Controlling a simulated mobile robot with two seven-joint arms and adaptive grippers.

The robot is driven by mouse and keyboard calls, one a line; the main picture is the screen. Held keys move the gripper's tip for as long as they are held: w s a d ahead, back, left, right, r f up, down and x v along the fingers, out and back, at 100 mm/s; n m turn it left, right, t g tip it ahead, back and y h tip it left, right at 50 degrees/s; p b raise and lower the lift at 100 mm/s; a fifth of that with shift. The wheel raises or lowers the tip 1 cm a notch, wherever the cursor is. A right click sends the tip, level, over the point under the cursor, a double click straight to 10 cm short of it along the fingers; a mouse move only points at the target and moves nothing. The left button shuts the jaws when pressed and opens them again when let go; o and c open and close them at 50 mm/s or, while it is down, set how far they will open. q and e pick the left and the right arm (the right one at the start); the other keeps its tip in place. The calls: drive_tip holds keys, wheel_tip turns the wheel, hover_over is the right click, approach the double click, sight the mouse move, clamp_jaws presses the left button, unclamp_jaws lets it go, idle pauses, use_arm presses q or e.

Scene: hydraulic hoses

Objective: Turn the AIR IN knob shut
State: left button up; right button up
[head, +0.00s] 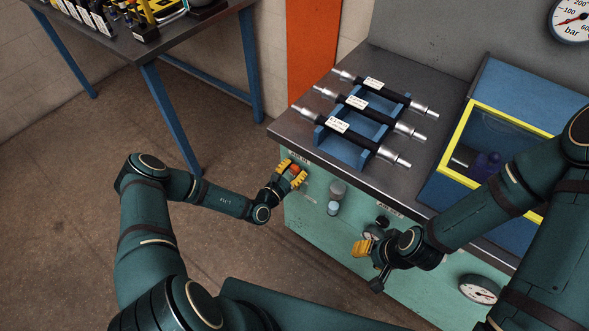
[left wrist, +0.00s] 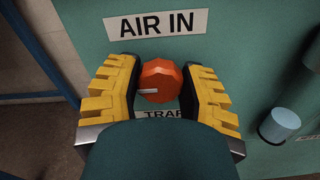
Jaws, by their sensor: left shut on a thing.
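The AIR IN knob (left wrist: 160,82) is orange and faceted, with a white pointer mark directed left in the left wrist view. It sits on the green front panel (left wrist: 240,30), below the AIR IN label (left wrist: 157,24). My left gripper (head: 291,173) has its yellow fingers on both sides of the knob and is shut on it. In the head view, only a bit of orange shows between the fingers. A lower label is partly hidden by my gripper. My right gripper (head: 363,248) is in front of the same panel, farther right; its finger opening is unclear.
A clear-blue cylinder (left wrist: 279,124) sticks out right of the knob. Three black hoses lie across a blue rack (head: 345,152) on the bench top. A blue box with a yellow frame (head: 509,118) stands right. A dark table (head: 183,30) stands back left; floor between is clear.

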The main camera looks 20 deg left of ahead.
use_arm(q)
drive_tip(key=shift+r+n+p, duration=0.15)
drive_tip(key=shift+n+p, duration=0.2)
drive_tip(key=shift+n, duration=0.35)
drive_tip(key=shift+w+n+p, duration=0.1)
drive_tip(key=shift+n+p, duration=0.3)
drive_tip(key=shift+n, duration=0.7)
drive_tip(key=n, duration=0.4)
drive_tip(key=shift+n+p, duration=0.3)
drive_tip(key=shift+p, duration=0.1)
drive_tip(key=n, duration=0.4)
drive_tip(key=shift+a+n, duration=0.15)
drive_tip(key=shift+n, duration=0.15)
drive_tip(key=n, duration=0.4)
drive_tip(key=shift+w+n, duration=0.1)
drive_tip(key=shift+n, duration=0.3)
drive_tip(key=o, duration=1.2)
